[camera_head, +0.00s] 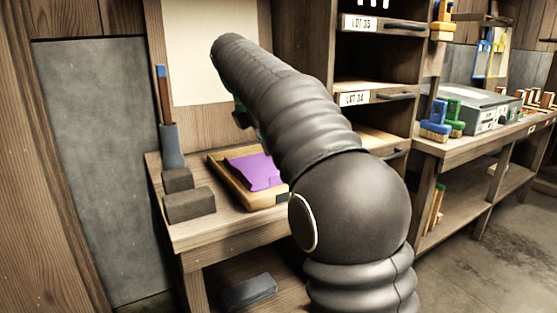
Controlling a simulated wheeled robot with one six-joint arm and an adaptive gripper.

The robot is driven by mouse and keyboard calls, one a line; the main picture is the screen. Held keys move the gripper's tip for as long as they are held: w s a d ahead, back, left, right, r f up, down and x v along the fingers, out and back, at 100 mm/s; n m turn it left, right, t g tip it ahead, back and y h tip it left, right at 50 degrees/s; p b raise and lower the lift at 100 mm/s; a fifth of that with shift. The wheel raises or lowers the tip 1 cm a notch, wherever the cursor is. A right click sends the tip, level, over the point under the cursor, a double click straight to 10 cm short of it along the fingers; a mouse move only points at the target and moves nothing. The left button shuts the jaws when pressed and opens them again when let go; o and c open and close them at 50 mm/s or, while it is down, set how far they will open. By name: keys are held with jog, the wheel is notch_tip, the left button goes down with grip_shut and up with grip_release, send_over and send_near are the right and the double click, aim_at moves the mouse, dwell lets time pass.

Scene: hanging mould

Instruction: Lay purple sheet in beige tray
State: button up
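The purple sheet (254,171) lies in the beige tray (223,179) on the wooden bench, to the left of my arm. Its visible part looks slightly uneven, and its right end is hidden behind my arm. The tray's left and front rims show; its right part is covered by my arm. A dark label or block sits at the tray's front right corner. My gripper's fingers do not show; my dark ribbed arm crosses the middle of the view and hides whatever is behind it.
Two dark blocks (188,205) and a grey holder (172,147) with upright sticks stand left of the tray. A shelf unit with labelled slots (372,98) rises behind on the right.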

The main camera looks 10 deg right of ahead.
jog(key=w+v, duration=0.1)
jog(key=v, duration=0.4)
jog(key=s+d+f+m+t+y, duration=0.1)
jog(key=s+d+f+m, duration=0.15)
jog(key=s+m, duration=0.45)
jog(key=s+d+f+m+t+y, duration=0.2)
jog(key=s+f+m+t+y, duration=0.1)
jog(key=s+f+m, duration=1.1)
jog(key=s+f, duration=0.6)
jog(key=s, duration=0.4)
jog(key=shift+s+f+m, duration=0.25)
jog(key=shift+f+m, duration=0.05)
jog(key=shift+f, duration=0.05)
